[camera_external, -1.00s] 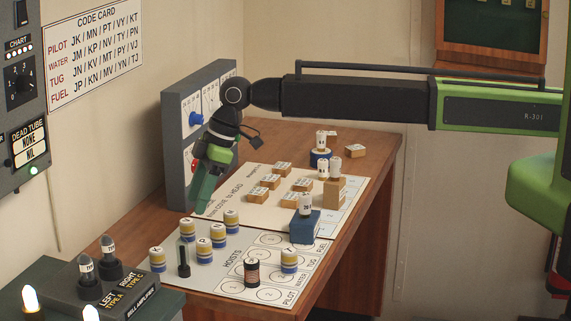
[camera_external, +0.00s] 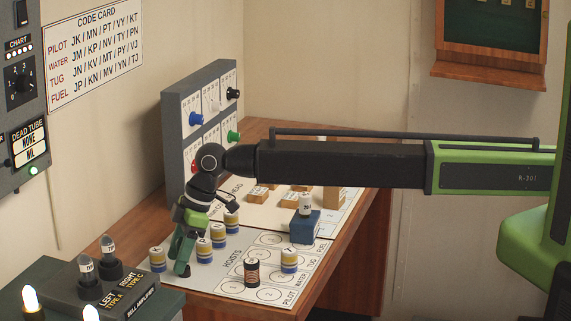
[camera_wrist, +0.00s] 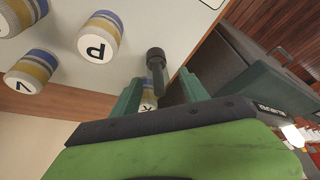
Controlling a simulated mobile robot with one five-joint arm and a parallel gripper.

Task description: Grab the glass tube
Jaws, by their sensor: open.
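The glass tube (camera_wrist: 158,80), dark with a black end, shows in the wrist view between the two green fingers of my gripper (camera_wrist: 157,92). The fingers are apart, one on each side of it. I cannot tell whether either touches it. Two more dark tubes with clear tops, the front one (camera_external: 88,276) and the rear one (camera_external: 109,252), stand on the amplifier box at the left.
Several yellow-and-blue lettered cylinders, one marked P (camera_wrist: 98,38), stand close to my gripper. A copper-and-black cylinder (camera_external: 252,272) stands to the right. The blue block (camera_external: 305,228) bears a white cylinder. The grey knob panel (camera_external: 180,130) rises behind. The amplifier box (camera_external: 130,292) is near the left.

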